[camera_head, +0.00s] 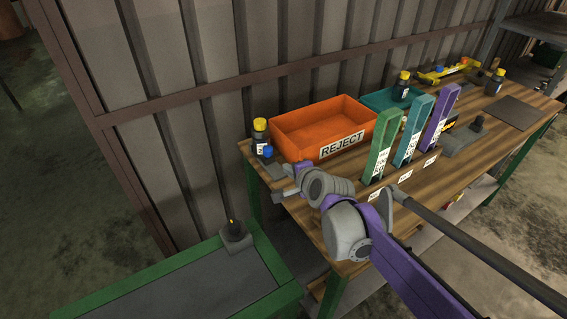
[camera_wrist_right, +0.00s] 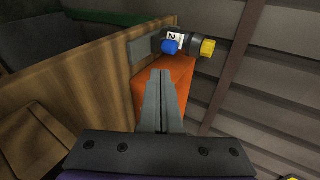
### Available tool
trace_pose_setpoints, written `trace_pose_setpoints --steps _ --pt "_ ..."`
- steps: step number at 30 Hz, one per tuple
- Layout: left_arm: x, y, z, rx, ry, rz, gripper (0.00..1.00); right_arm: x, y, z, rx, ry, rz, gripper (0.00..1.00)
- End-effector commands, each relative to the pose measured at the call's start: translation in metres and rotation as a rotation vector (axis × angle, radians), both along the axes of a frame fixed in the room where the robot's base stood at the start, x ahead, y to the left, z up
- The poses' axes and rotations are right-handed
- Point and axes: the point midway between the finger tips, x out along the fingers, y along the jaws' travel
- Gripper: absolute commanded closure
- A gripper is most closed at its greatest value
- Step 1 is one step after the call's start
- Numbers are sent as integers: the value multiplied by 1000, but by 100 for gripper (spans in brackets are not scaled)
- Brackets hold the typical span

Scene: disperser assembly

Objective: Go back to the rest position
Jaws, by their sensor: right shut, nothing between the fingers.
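My right gripper (camera_head: 277,192) is at the front left edge of the wooden table (camera_head: 318,228), beside the orange REJECT bin (camera_head: 302,117). In the right wrist view its two fingers (camera_wrist_right: 161,78) are together with nothing between them. A dark bottle with a yellow cap (camera_head: 260,136) and a small blue-capped part (camera_head: 268,152) stand at the table's left corner, apart from the gripper. They also show in the wrist view as the yellow cap (camera_wrist_right: 208,48) and the blue cap (camera_wrist_right: 170,46). My left gripper is not in view.
Green (camera_head: 381,146), blue-teal (camera_head: 413,130) and purple (camera_head: 439,115) upright holders stand right of my arm. A teal bin (camera_head: 378,97) is behind them. A green-framed table (camera_head: 165,279) with a small grey block (camera_head: 236,237) is at lower left. A ribbed wall (camera_head: 200,90) runs behind.

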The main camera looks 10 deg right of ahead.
Motion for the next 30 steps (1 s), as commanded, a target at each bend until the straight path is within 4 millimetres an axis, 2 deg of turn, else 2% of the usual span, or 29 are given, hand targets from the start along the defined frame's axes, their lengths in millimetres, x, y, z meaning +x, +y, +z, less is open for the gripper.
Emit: trace_pose_setpoints --steps 5,8,11,14,18,21,25,27,30 --pt "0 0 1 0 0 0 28 -4 -1 2 -1 1 0 100" --pt "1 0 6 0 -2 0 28 -16 -2 5 -48 10 30 100" --pt "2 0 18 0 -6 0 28 -50 -6 8 -186 39 120 100" --pt "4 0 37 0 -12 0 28 -105 -14 7 -405 88 271 100" --pt "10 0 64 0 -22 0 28 -188 -30 -5 -718 173 525 100" --pt "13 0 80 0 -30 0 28 -237 -43 -17 -895 229 692 100" --pt "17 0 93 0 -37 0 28 -280 -56 -30 -1043 284 852 100" --pt "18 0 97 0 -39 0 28 -293 -61 -35 -1087 301 905 100" --pt "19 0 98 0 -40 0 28 -302 -64 -39 -1115 314 940 100"
